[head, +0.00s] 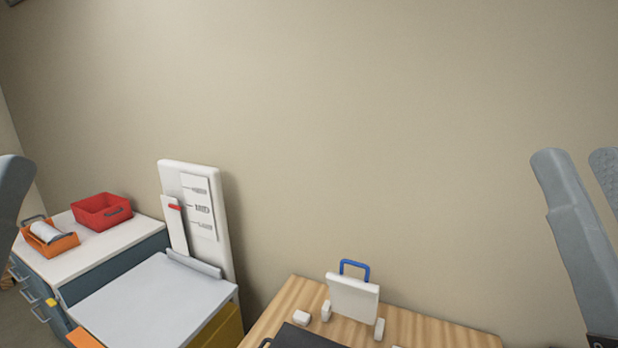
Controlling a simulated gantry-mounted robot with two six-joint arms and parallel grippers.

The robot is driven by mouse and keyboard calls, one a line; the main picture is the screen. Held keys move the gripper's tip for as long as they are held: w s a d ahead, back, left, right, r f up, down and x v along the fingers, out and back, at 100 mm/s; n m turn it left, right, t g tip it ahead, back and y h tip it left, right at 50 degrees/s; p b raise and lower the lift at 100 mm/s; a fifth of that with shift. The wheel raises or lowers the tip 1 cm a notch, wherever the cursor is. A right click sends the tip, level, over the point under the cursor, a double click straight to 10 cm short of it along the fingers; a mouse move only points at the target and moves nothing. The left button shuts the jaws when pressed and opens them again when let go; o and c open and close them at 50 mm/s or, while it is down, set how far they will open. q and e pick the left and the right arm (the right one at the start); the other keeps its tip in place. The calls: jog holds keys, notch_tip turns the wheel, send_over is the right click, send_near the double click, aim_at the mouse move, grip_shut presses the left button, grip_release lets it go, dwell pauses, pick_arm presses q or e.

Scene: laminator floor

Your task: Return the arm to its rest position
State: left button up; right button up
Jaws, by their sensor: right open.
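My right gripper (578,160) stands at the right edge of the head view, its grey fingers pointing up. The two fingers are apart with bare wall between them, so it is open and empty. Its far finger is cut off by the frame edge. It is to the right of the wooden table and touches nothing that I can see. At the left edge a rounded grey part of my left arm (12,195) shows. Whether its jaws are open or shut cannot be seen.
A wooden table (425,331) holds a white board (353,297) with a blue handle and a dark flat item (302,337). To the left are a grey-topped unit (150,300) with a white upright panel (175,178), a red bin (101,211) and an orange tray (62,246). The wall behind is bare.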

notch_tip(320, 180, up, 23)
jog(key=p, duration=1.9)
jog(key=shift+f+y, duration=0.15)
jog(key=shift+y, duration=0.15)
